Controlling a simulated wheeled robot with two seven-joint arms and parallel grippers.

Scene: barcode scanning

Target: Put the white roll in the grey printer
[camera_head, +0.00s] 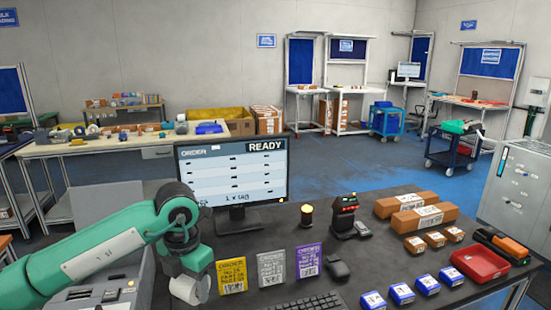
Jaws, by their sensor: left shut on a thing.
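My left arm comes in from the left in the head view, and my left gripper (191,272) points down near the front left of the dark table. It is shut on the white roll (185,291), a pale rounded thing low in the picture, partly covered by the gripper. The grey printer (140,284) stands at the lower left, just left of the roll. My arm hides part of it, and its lower part is cut off by the picture's edge. My right gripper is not in view.
A monitor (232,171) stands behind the gripper. Yellow (231,277), grey and purple cards stand right of it, with a keyboard (309,302) in front. Blue-and-white boxes (401,292), brown cartons (424,218) and a red tray (480,264) are farther right.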

